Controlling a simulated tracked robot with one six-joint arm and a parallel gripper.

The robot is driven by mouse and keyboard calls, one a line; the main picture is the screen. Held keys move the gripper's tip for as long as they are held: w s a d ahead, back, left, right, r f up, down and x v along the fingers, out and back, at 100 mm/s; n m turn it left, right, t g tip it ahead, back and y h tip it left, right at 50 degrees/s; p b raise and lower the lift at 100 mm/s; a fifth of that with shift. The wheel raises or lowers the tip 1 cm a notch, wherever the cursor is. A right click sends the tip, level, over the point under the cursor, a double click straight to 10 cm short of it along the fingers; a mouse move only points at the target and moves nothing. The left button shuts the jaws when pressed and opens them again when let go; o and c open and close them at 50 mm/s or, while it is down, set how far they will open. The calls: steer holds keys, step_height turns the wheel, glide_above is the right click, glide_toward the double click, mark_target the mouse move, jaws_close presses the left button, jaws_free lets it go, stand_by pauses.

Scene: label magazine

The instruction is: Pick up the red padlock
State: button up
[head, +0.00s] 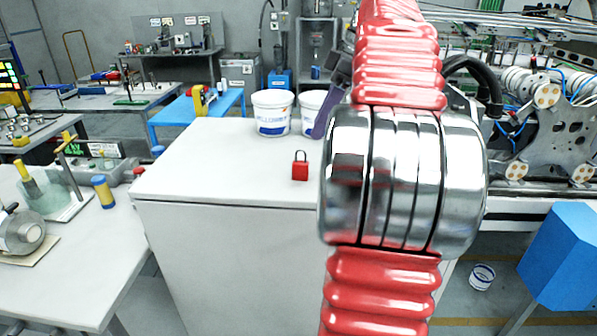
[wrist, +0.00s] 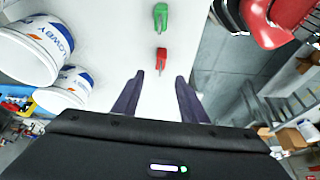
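In the wrist view the red padlock (wrist: 163,58) lies ahead of my gripper (wrist: 161,80), roughly in line with the gap between the fingers. My gripper's purple fingers are wide apart with nothing between them. The padlock is apart from both fingertips. In the head view my arm covers most of the gripper; one purple finger shows beside the padlock's right, above it in the picture.
A green padlock (wrist: 160,17) is beyond the red one in the wrist view. Two white buckets (head: 272,113) (head: 309,112) stand at the back of the cabinet top. The cabinet top left of the red padlock is clear.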

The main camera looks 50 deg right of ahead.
mark_target(301, 162)
steer(key=x, duration=0.6)
steer(key=shift+w+a+f, duration=0.1)
steer(key=shift+f, duration=0.15)
steer(key=shift+x, duration=2.65)
steer(key=shift+c, duration=0.4)
jaws_close()
